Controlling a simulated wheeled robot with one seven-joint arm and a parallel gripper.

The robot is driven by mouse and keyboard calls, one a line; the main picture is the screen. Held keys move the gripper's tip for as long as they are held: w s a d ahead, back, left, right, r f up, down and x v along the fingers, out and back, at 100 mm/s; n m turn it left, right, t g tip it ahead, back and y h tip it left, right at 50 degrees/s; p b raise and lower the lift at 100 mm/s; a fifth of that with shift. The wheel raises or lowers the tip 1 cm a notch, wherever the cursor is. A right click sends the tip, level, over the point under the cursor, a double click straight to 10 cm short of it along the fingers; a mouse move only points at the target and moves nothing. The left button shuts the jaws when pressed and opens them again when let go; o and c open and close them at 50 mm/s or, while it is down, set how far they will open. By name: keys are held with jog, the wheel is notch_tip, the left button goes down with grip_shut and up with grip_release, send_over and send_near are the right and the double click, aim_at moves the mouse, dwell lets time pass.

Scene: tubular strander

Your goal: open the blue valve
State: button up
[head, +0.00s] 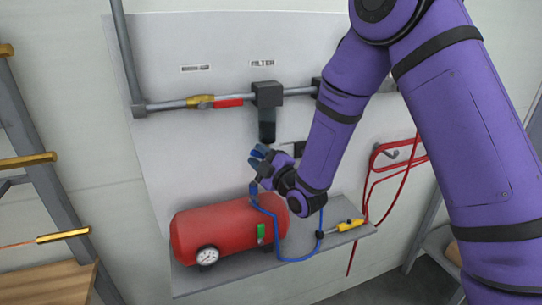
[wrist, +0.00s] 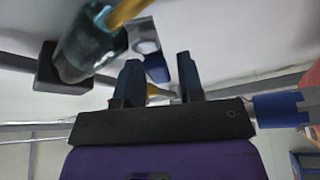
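No blue valve can be made out for certain in the head view; my arm covers the pipe's right part. My gripper (head: 262,156) is below the filter (head: 267,125) and above the red tank (head: 225,230). In the wrist view my gripper (wrist: 160,82) has its two dark fingers apart with nothing held between them. A small blue part (wrist: 157,69) shows just beyond the fingers, beside the filter bowl (wrist: 90,45). A larger blue piece (wrist: 278,108) lies right of the gripper. I cannot tell whether either is the valve.
A grey pipe (head: 170,105) carries a yellow valve with a red handle (head: 228,102). A blue hose (head: 278,235) curls from the tank. A yellow tool (head: 350,224) lies on the grey shelf (head: 330,245). A red hose (head: 384,165) hangs at right.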

jog(key=shift+w+d, duration=0.15)
jog(key=shift+d, duration=0.05)
